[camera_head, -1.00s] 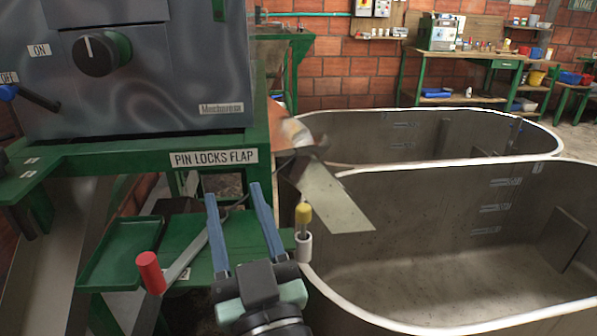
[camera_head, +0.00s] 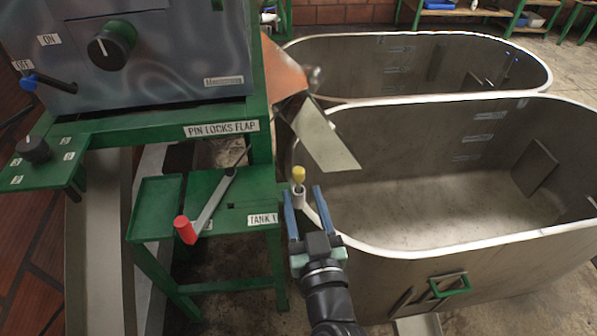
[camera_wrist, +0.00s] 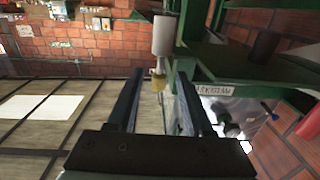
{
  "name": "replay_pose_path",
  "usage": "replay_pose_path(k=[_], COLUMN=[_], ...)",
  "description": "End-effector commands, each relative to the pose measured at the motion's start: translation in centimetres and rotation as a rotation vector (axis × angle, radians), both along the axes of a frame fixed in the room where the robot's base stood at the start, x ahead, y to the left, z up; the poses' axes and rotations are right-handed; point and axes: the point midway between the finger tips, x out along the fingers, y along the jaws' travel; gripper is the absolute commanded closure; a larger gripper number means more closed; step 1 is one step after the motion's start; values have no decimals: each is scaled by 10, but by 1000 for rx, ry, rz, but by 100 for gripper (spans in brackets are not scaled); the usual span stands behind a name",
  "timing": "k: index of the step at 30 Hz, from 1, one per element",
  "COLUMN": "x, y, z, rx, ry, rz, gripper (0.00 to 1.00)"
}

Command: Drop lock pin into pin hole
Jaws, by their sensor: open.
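The lock pin (camera_head: 299,174) has a yellow knob and a short metal shank. It stands upright in a white cylindrical holder (camera_head: 299,197) beside the green stand, near the tub rim. In the wrist view, the knob shows between the fingertips (camera_wrist: 159,72); contact cannot be told. The pin hole cannot be made out clearly; a "PIN LOCKS FLAP" label (camera_head: 222,129) marks the machine frame.
A red-handled lever (camera_head: 185,229) lies across the green stand (camera_head: 240,187), which has a "TANK 1" label and a shallow tray (camera_head: 156,208). A metal flap (camera_head: 325,138) slopes over the near tub (camera_head: 450,250). The grey machine (camera_head: 150,60) stands at left.

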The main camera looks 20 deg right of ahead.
Motion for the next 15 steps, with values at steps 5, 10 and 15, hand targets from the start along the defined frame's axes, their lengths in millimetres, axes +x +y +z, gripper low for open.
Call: replay_pose_path(k=[5,10,15], x=[21,29,50], y=[-5,-7,-11], z=[1,1,5], rx=[1,1,1], ry=[-1,0,-2], rz=[0,0,1], gripper=[49,49,49])
